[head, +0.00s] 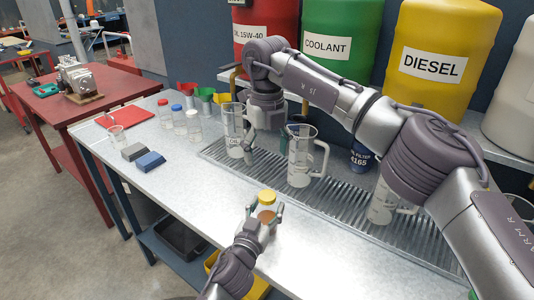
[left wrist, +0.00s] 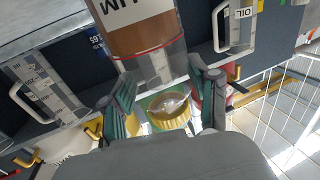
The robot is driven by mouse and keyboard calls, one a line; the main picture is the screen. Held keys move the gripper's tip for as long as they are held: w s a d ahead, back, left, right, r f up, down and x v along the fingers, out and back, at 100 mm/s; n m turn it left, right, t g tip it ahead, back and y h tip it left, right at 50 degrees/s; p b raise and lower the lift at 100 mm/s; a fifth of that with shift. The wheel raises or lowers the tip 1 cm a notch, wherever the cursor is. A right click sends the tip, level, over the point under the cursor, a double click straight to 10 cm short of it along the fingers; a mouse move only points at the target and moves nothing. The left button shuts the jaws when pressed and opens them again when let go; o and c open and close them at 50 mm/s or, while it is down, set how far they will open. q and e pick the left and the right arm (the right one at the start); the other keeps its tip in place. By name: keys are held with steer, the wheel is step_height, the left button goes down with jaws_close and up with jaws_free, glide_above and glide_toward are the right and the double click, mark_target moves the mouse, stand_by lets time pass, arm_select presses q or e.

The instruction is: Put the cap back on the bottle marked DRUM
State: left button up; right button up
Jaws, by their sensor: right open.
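A bottle (head: 267,215) with brown liquid stands upright in the head view. The left wrist view shows it large and upside down (left wrist: 145,40), with the letters UM readable and the rest of its label cut off. A yellow cap (head: 267,195) is at the bottle's top; it also shows between my fingers in the left wrist view (left wrist: 171,119). I cannot tell whether it is fully seated. My left gripper (head: 266,208) is shut around the bottle's clear upper part (left wrist: 160,69). My right gripper (head: 260,140) is open and empty, pointing down beyond the bottle, near the jugs.
Clear jugs (head: 300,155) stand on the ribbed drain strip (head: 350,210) behind the bottle. Capped bottles (head: 193,125), a grey block (head: 133,151) and a blue block (head: 150,161) are at the left. The bench top (head: 200,185) is free left of the bottle.

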arm_select(q)
steer(key=o, duration=0.4)
steer(key=v, duration=1.2)
